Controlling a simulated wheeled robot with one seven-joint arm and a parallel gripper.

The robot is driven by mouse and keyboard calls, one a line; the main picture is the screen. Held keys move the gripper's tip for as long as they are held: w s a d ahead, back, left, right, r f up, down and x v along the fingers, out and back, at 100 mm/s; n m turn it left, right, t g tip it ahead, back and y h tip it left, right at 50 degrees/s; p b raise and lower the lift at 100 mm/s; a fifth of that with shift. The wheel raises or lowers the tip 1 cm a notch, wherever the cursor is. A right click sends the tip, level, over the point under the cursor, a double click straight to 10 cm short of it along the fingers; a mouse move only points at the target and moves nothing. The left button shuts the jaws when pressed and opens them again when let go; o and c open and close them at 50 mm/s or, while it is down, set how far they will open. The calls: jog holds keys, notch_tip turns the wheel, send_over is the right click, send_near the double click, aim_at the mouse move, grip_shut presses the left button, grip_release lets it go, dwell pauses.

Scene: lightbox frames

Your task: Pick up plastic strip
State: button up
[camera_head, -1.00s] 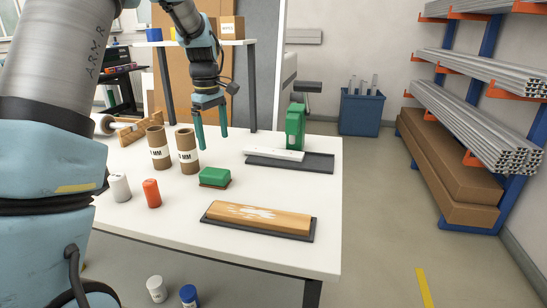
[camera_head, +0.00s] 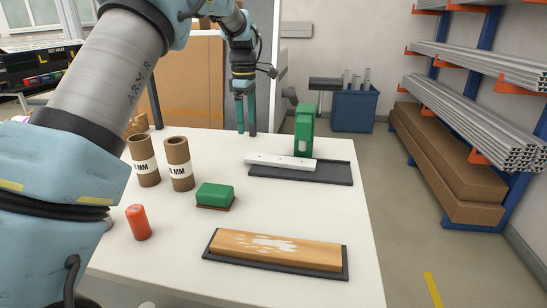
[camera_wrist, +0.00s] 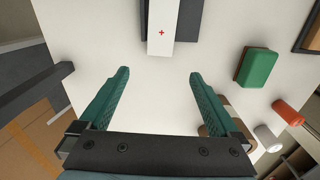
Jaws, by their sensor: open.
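The plastic strip (camera_head: 281,161) is white and long, with small dark dots. It lies on a dark flat tray (camera_head: 325,173) towards the back right of the white table. In the wrist view one end of the strip (camera_wrist: 163,38) shows at the top middle, with a small red cross on it. My gripper (camera_head: 246,127) points down near the table's back edge, behind and left of the strip. In the wrist view my gripper (camera_wrist: 159,73) has its teal fingers wide apart with nothing between them, and the strip's end is just beyond the fingertips.
A green upright block (camera_head: 304,132) stands close behind the strip. A green-topped block (camera_head: 215,194), two cardboard tubes (camera_head: 179,165) and an orange cylinder (camera_head: 138,223) are to the left. A wooden block (camera_head: 280,249) lies on a dark tray in front. The table (camera_head: 345,222) is bare between them.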

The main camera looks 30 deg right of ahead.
aim_at(248, 155)
notch_tip(248, 155, down, 10)
jog(key=p, duration=0.2)
jog(key=shift+f+p, duration=0.25)
jog(key=shift+p, duration=0.05)
grip_shut()
dwell(0.8)
jog(key=shift+r, duration=0.2)
